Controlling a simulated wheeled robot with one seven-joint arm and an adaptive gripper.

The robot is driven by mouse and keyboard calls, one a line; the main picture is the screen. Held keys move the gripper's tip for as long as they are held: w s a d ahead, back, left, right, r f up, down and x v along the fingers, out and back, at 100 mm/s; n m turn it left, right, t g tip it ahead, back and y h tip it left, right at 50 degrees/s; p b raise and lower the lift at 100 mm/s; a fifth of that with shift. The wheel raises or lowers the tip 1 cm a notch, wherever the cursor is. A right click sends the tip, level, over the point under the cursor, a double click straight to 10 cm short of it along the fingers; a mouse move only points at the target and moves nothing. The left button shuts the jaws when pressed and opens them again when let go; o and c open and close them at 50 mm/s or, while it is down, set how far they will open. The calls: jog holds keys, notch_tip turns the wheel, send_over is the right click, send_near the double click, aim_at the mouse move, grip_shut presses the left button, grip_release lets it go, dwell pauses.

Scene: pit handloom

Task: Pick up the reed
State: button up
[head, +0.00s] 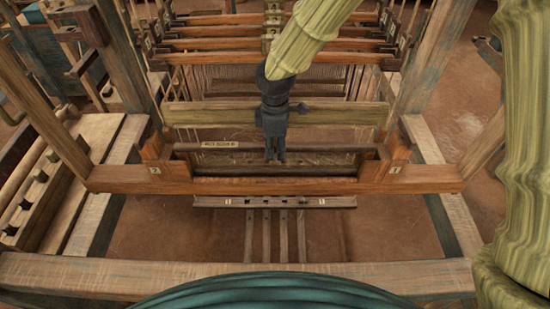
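The reed (220,147) looks like a long, thin, dark-topped bar with a small pale label on its left half. It lies across the middle of the loom in the head view, between the upright ends of a brown wooden frame (230,186). My gripper (275,160) is dark and points down at the middle of the reed, overlapping it in the picture. Its fingers look close together, but I cannot tell whether they touch or grip the reed. The gripper hides part of the reed's middle.
A pale wooden crossbar (215,114) runs behind the reed. Several brown heddle bars (215,45) stand farther back. A slatted bar (310,202) and narrow treadles (283,240) lie in front and below. A thick front beam (120,278) crosses the near side.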

grip_shut()
dwell(0.3)
